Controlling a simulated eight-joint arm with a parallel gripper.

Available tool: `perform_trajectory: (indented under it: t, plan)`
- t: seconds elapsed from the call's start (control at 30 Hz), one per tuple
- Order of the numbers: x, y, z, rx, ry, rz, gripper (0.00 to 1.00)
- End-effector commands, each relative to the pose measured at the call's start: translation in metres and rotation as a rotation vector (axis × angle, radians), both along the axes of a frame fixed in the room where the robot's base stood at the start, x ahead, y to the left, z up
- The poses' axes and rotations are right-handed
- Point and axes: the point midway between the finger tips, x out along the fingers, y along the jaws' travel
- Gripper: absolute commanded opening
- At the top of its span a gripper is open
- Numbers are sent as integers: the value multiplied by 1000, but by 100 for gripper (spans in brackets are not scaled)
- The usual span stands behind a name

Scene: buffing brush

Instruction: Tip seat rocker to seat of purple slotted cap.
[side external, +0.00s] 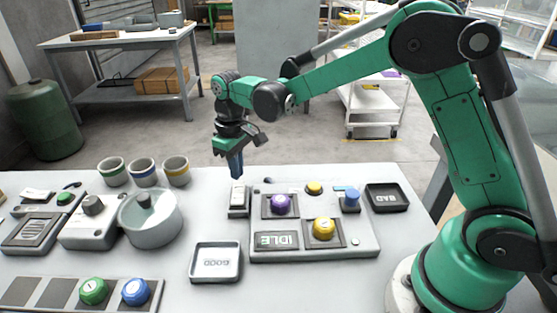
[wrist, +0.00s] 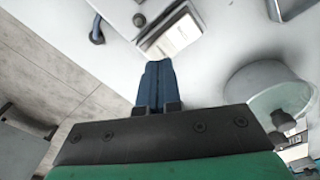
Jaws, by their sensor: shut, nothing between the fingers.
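The purple slotted cap (side external: 281,203) sits on a dark square pad on the light grey station (side external: 310,250). A small pale box-like rocker unit (side external: 239,200) stands at the station's left edge; I take it for the seat rocker. In the wrist view its pale top face (wrist: 178,34) lies just beyond my fingertips. Which way the rocker is tipped is too small to tell. My gripper (side external: 237,177) points down with its blue fingers together and empty, just above the back of this unit. The fingers also show in the wrist view (wrist: 156,66). Contact cannot be made out.
A yellow cap (side external: 324,228), a small yellow knob (side external: 314,187) and a blue-topped part (side external: 351,196) are on the station. A pot (side external: 150,219) and several cups stand left.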

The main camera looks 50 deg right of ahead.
Motion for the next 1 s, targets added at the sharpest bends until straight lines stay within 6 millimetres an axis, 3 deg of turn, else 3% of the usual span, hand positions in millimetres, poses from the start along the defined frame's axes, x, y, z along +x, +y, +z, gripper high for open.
perform_trajectory:
  t: [1.0]
  plan:
    - [0, 0, -14, 0, 0, 0, 0]
